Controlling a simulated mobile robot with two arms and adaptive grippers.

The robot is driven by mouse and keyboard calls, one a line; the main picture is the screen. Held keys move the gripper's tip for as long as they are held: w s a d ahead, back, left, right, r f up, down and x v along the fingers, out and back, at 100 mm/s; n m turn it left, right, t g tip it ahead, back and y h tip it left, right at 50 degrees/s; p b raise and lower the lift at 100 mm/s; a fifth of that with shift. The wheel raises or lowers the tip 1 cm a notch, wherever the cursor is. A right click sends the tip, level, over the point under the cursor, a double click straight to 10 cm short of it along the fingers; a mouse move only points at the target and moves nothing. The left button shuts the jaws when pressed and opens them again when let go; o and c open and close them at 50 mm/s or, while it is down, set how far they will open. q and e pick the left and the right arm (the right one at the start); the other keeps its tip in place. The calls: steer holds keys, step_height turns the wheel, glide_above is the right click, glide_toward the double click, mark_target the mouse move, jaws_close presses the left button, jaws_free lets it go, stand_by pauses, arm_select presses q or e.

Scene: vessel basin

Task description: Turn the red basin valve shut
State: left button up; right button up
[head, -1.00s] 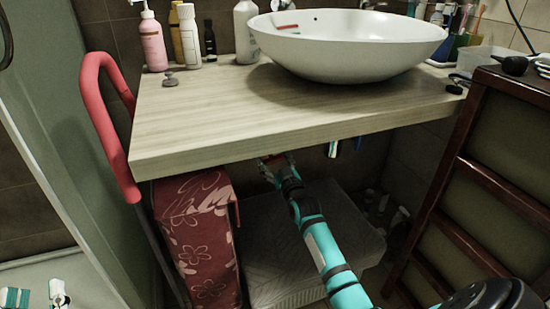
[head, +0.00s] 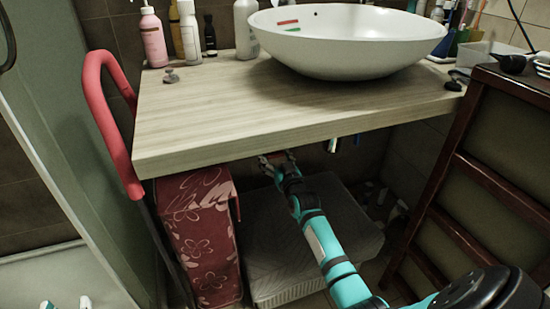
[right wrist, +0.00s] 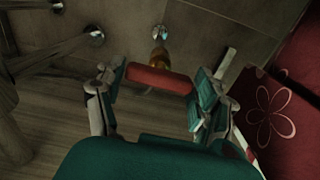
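The red valve handle (right wrist: 159,79) is a short bar on a brass-coloured stem (right wrist: 159,57) at the wall. It lies crosswise between the fingers of my right gripper (right wrist: 157,84), which are open, one beyond each end of the bar. I cannot tell whether either finger touches it. In the head view my right gripper (head: 275,164) is under the counter, and only a small bit of red shows there, partly hidden. Only the fingertips of my left gripper (head: 65,303) show, at the bottom left edge, apart and empty.
The wooden counter (head: 220,115) with the white basin (head: 350,45) is just above my right gripper. A patterned red box (head: 200,235) and a grey box (head: 290,240) stand below. Pipes (right wrist: 60,45) show left in the wrist view. A wooden rack (head: 480,180) is on the right.

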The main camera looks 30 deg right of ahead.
steer(key=o, duration=0.4)
steer(key=shift+c, duration=0.2)
steer(key=v, duration=1.2)
